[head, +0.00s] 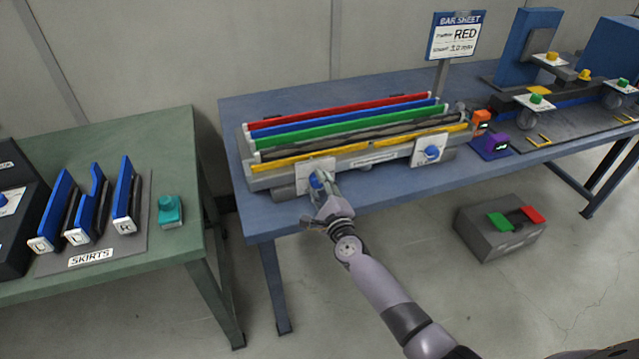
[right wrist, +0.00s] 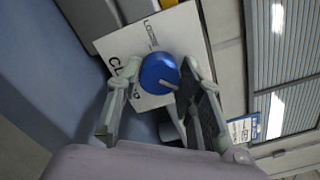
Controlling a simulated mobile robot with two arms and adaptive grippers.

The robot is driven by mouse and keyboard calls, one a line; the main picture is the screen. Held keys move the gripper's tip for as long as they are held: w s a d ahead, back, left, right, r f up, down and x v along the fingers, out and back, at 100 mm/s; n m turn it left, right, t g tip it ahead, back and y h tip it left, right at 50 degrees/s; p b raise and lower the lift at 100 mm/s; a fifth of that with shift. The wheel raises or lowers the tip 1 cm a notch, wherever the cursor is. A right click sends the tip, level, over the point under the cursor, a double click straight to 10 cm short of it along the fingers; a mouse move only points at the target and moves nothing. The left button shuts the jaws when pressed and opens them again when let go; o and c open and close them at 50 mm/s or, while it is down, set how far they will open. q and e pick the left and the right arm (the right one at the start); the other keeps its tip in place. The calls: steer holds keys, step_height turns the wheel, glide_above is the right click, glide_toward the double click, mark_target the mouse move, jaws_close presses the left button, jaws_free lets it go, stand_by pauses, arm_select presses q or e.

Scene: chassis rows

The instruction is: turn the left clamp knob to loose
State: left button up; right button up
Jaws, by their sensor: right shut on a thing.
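The left clamp knob (head: 317,180) is blue and sits on a white plate (head: 305,166) at the left front of the grey bar fixture (head: 376,158). In the right wrist view the knob (right wrist: 158,73) is round with a pale pointer mark, on a white plate with lettering (right wrist: 121,41). My right gripper (head: 325,190) reaches it from the front, and in the right wrist view its fingers (right wrist: 160,80) are shut on the knob from both sides. The right clamp knob (head: 432,153) is blue, on its own plate. My left gripper is not in view.
Red, blue, green, black and yellow bars lie in the fixture on the blue table (head: 235,150). Orange (head: 481,120) and purple (head: 495,143) devices sit to the right. A green table (head: 120,262) stands left.

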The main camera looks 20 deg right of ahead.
steer(key=n+p, duration=0.1)
steer(key=n, duration=0.6)
steer(key=shift+a+f, duration=0.1)
steer(key=shift+f, duration=0.05)
steer(key=n+p, duration=0.1)
steer(key=n, duration=0.7)
steer(key=shift+f+p, duration=0.1)
steer(key=shift+p, duration=0.2)
steer(key=n, duration=0.6)
steer(key=shift+f+p, duration=0.1)
steer(key=shift+p, duration=0.25)
steer(key=n, duration=0.5)
steer(key=shift+d+f+n, duration=0.1)
steer(key=shift+d+n, duration=0.1)
steer(key=shift+n, duration=0.2)
steer(key=o, duration=1.2)
steer(key=shift+c, duration=0.2)
